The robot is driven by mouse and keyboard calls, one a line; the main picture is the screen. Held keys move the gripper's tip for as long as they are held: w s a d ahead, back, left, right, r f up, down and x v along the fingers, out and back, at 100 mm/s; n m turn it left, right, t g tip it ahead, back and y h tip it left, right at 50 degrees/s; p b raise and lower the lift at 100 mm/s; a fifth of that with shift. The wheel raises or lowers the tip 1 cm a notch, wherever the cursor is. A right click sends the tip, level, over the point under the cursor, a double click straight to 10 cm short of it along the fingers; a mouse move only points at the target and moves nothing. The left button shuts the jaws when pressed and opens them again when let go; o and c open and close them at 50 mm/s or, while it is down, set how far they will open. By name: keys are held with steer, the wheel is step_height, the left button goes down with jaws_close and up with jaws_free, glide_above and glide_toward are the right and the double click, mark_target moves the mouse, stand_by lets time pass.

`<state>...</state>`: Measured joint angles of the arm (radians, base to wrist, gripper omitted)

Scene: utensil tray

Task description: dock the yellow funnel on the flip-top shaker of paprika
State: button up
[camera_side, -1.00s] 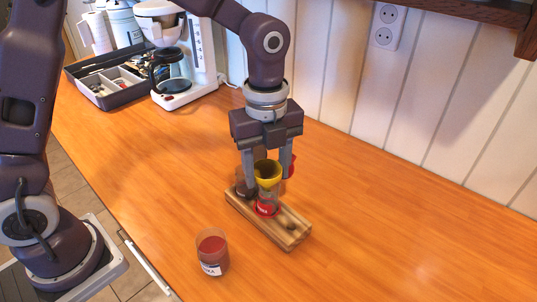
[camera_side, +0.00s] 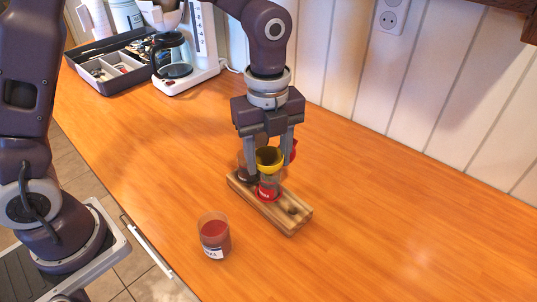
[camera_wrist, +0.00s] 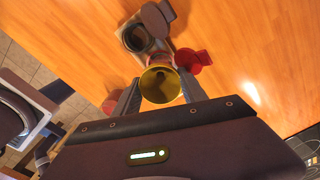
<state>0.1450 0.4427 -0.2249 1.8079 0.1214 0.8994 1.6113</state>
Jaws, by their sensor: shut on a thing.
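My gripper (camera_side: 268,162) points down over the wooden rack and is shut on the yellow funnel (camera_side: 269,155). In the wrist view the funnel (camera_wrist: 160,84) sits between my fingertips, its wide mouth facing the camera. The funnel hides the shaker's mouth in the wrist view.
A second shaker (camera_wrist: 140,38) with dark contents and an open brown lid stands in the rack (camera_side: 291,222) beside it. A glass of red powder (camera_side: 214,238) stands in front. A utensil tray (camera_side: 108,75) and coffee maker (camera_side: 185,75) are at the back left. The right counter is clear.

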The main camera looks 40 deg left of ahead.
steer(key=shift+s, duration=0.1)
stand_by(0.5)
steer(key=shift+r, duration=0.8)
steer(key=shift+f, duration=0.9)
stand_by(0.5)
steer(key=shift+r, duration=0.15)
steer(key=shift+r, duration=0.7)
steer(key=shift+f, duration=0.8)
stand_by(0.5)
